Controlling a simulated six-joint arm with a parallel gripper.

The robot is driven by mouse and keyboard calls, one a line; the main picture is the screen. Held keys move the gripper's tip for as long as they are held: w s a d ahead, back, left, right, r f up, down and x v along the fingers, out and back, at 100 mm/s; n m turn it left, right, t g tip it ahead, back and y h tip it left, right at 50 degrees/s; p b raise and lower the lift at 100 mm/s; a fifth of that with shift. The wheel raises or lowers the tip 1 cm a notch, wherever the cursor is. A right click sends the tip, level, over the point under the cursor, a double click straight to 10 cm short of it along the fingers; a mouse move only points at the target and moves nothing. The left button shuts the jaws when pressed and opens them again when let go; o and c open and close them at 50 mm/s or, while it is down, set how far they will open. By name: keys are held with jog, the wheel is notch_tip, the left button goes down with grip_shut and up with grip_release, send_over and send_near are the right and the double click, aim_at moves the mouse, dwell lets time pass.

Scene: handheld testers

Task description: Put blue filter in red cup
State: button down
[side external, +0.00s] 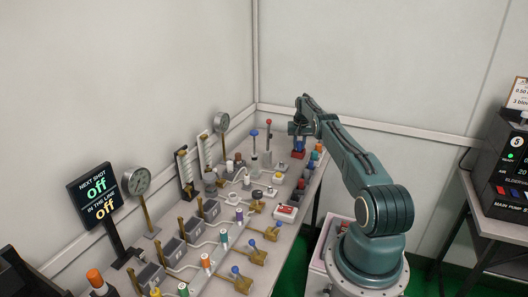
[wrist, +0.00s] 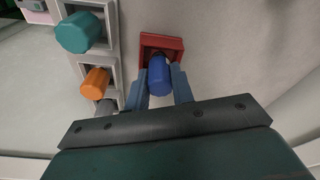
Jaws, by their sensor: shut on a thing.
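The blue filter (wrist: 159,80) is a small blue cylinder between the fingers of my gripper (wrist: 160,88) in the wrist view. My gripper is shut on it. The red cup (wrist: 161,43) is a square red holder just beyond the filter, and the filter overlaps its near side in this view. I cannot tell whether the filter is inside the cup or above it. In the side external view the red cup (side external: 298,154) sits at the far end of the bench, directly under my gripper (side external: 299,143). The filter is hard to make out there.
Grey holders beside the cup carry a teal piece (wrist: 80,32) and an orange piece (wrist: 95,81). The bench (side external: 215,262) bears gauges, valves and levers along its length. A black control box (side external: 508,165) stands on another table at the right.

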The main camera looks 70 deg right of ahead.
jog(key=shift+f, duration=0.15)
jog(key=c, duration=1.2)
grip_release()
jog(key=shift+r, duration=0.2)
jog(key=shift+s+a+r, duration=0.1)
jog(key=shift+a+r, duration=0.2)
jog(key=shift+r, duration=1.65)
jog(key=shift+s+a+r, duration=0.15)
jog(key=shift+a+r, duration=0.1)
jog(key=shift+r, duration=1.75)
jog(key=shift+s+a+r, duration=0.1)
jog(key=shift+a+r, duration=0.2)
jog(key=shift+r, duration=1.65)
